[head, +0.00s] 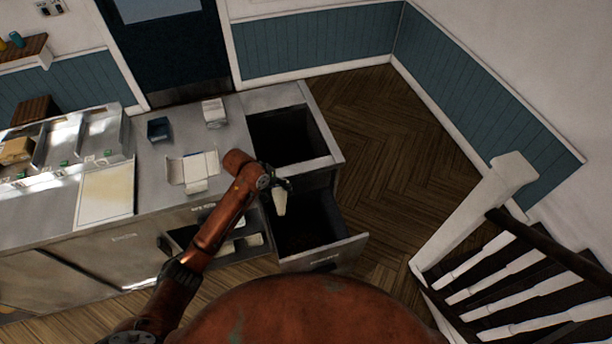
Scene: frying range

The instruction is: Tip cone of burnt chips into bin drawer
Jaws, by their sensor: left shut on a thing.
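My left gripper (274,184) is shut on a pale paper cone (280,203). The cone hangs below the jaws with its narrow end downward, over the left part of the open drawer. The bin drawer (353,246) is pulled out from the counter front, and its inside is dark. I cannot see any chips in the cone from here, and the drawer's contents are too dark to tell. My right gripper is not in view.
The steel counter (231,132) has an open dark well (286,135) behind the drawer. An opened white box (192,170), a blue container (158,129) and a white stack (214,111) stand on it. A stair railing (489,215) is at the right, with clear floor between.

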